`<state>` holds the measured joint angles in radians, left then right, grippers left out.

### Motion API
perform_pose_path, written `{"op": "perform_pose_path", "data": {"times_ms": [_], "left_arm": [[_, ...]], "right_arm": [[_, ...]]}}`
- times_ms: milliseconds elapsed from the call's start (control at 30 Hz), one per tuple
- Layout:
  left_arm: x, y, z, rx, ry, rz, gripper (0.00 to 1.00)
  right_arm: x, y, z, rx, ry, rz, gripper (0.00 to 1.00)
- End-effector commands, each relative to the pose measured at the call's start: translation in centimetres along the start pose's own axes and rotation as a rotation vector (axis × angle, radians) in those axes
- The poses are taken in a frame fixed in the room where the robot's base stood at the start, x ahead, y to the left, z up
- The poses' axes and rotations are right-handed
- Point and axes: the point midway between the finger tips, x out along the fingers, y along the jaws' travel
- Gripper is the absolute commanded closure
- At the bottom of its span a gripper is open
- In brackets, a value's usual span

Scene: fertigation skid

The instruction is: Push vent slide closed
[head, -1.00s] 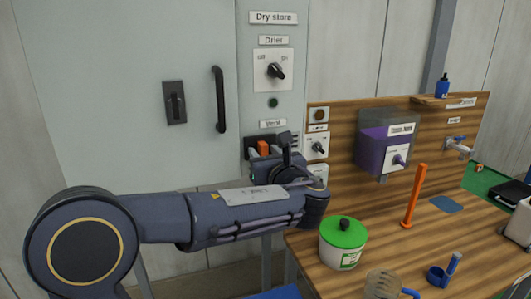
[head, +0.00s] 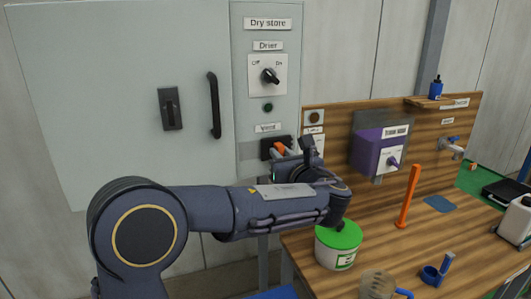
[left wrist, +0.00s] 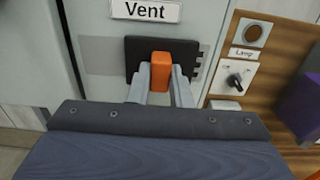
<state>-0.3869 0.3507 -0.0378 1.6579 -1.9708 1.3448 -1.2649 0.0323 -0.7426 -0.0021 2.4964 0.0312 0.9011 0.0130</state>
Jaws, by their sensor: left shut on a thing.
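The vent slide is a dark plate (left wrist: 137,50) with an orange knob (left wrist: 161,70), below the "Vent" label (left wrist: 146,11) in the left wrist view. Short dark slots (left wrist: 198,65) show at the plate's right edge. My left gripper (left wrist: 162,78) has one grey finger on each side of the knob and is shut on it. In the head view the orange knob (head: 280,148) shows above my left wrist, which hides the lower part of the slide. My right gripper is not in view.
The drier switch (head: 268,75) is above the slide. A lamp switch (left wrist: 235,80) is close to its right. A green-lidded tub (head: 338,245) stands on the wooden bench below my left wrist. An upright orange rod (head: 408,197) is further right.

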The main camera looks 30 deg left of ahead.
Motion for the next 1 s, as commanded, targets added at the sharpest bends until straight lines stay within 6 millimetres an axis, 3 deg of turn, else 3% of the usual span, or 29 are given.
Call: {"op": "perform_pose_path", "data": {"times_ms": [100,367,400,567,867,1000], "left_arm": [[0.0,-1.1,0.1,0.001,0.000,-0.002,1.00],[-0.1,-1.2,0.0,-0.001,-0.001,-0.004,1.00],[-0.1,-1.2,0.1,-0.001,-0.001,-0.005,0.79],[-0.1,-1.2,0.0,0.000,-0.001,-0.003,0.60],[-0.3,-1.1,-0.1,0.000,-0.001,-0.002,0.60],[-1.9,-1.2,-0.2,-0.002,-0.001,-0.005,0.60]], "right_arm": [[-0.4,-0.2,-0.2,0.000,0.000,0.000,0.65],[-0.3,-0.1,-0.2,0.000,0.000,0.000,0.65],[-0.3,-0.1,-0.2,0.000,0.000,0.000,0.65],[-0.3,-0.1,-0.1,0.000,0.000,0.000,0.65],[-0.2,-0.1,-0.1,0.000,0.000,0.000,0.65],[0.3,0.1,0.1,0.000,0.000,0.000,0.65]]}}
